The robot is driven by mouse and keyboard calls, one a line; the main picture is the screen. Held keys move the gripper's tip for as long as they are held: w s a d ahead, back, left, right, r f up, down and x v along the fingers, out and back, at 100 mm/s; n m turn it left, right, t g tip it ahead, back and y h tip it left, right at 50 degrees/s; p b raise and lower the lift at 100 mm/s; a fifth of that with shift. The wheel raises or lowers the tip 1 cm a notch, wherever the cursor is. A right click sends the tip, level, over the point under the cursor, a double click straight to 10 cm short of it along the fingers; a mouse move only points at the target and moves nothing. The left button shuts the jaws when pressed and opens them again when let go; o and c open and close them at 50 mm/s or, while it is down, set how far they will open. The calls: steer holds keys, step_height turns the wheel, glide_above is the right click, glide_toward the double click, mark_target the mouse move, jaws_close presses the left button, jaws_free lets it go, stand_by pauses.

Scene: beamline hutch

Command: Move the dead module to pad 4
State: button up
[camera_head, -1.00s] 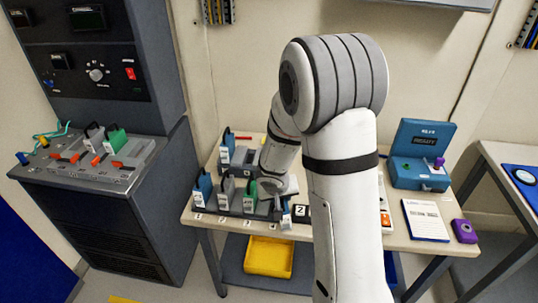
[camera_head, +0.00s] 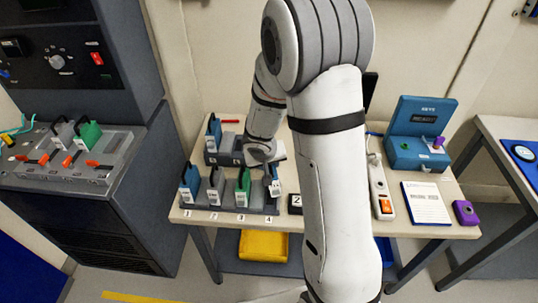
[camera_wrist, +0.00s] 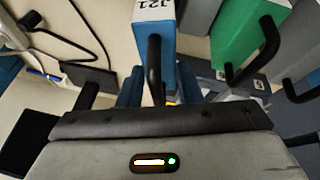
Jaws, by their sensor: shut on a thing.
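My gripper (camera_head: 264,158) is shut on the black handle of a blue module (camera_head: 273,184) with a white label. The module is upright at position 4 of the front row; I cannot tell whether it is fully seated. In the wrist view my gripper (camera_wrist: 157,92) holds this module (camera_wrist: 155,35), whose label reads J21. The grey pad rack (camera_head: 228,209) is numbered 1 to 4. A blue module (camera_head: 188,182) stands at 1, a grey one (camera_head: 212,188) at 2 and a green one (camera_head: 242,186) at 3, close beside the held one.
Another blue module (camera_head: 213,133) stands in the back rack. A console (camera_head: 75,165) at left holds a grey and a green module. A teal case (camera_head: 418,135), a power strip (camera_head: 379,190) and a notepad (camera_head: 425,203) lie at right. A yellow bin (camera_head: 264,246) sits below.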

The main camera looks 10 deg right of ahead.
steer(key=shift+w+d+r+m+b, duration=0.2)
steer(key=shift+r+m+b, duration=0.15)
steer(key=shift+b, duration=0.5)
steer(key=shift+r+m+b, duration=0.25)
steer(key=shift+r+b, duration=0.2)
steer(key=shift+b, duration=0.35)
steer(key=r+b, duration=0.1)
steer(key=s+r+m+b, duration=0.1)
steer(key=s+r+b, duration=0.1)
steer(key=shift+a+r+m+b, duration=0.1)
steer(key=shift+a+m+b, duration=0.2)
steer(key=shift+a+b, duration=0.1)
steer(key=shift+f+b, duration=2.15)
steer(key=shift+f, duration=1.55)
steer(key=shift+g, duration=0.3)
steer(key=shift+a+y+p, duration=0.4)
steer(key=shift+a+p, duration=0.05)
jaws_close()
steer(key=shift+c, duration=0.3)
jaws_free()
steer(key=shift+w+d+t+y+p, duration=0.15)
steer(key=shift+t+y+p, duration=0.35)
steer(key=shift+p, duration=0.8)
